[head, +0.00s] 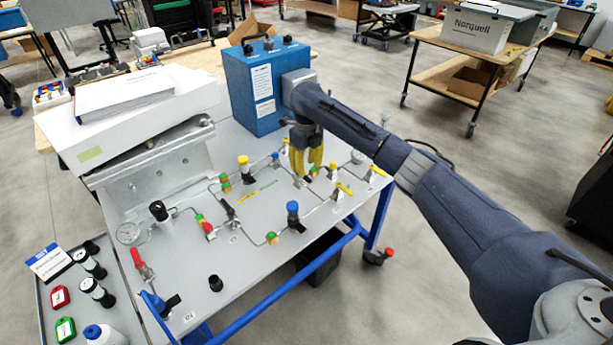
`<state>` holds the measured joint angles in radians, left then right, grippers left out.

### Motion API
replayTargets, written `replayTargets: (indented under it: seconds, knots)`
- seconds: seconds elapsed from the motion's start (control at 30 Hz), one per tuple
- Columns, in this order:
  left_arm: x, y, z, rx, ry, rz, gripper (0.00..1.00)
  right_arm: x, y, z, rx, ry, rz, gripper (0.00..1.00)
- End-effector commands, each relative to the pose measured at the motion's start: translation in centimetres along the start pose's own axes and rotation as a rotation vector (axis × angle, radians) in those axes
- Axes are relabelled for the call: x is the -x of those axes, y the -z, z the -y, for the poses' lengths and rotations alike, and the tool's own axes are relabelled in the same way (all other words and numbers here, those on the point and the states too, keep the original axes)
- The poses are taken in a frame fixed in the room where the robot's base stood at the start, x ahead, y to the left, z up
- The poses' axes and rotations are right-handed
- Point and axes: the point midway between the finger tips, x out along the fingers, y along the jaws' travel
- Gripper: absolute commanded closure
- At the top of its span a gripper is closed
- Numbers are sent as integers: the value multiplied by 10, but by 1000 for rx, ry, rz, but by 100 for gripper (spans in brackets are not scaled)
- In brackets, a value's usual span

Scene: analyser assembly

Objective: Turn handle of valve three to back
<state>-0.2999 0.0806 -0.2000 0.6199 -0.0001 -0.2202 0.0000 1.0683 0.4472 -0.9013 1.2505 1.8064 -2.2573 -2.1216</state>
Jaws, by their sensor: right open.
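The analyser panel (262,222) is a grey table top with thin tubing and several small valves. Yellow valve handles stand along its right side, one at the right corner (377,171) and one nearer the front (344,188). A red handle (137,258) is at the left and a black one (228,209) near the middle. I cannot read which is valve three. My right gripper (308,169), with yellow fingers, points down over the back right valves. It is open, and its fingers hide part of the fittings there. My left gripper is not in view.
A blue box (264,86) stands at the panel's back edge, close behind my right gripper. A white sloped case (140,115) stands at the back left. A tray (92,318) with gauges, tags and a bottle is at front left.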

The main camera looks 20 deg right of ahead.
Motion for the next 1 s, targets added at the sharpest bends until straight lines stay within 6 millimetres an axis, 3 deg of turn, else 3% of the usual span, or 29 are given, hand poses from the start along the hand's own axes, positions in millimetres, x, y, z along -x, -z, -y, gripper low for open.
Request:
replayTargets:
  seconds: [0.3,0.83,1.0]
  knots:
    - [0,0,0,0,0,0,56,-36,0,-1,-1,-1,0,64]
    - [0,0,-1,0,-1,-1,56,-45,0,0,-1,0,0,61]
    - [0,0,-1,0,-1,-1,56,-45,0,0,-1,0,0,81]
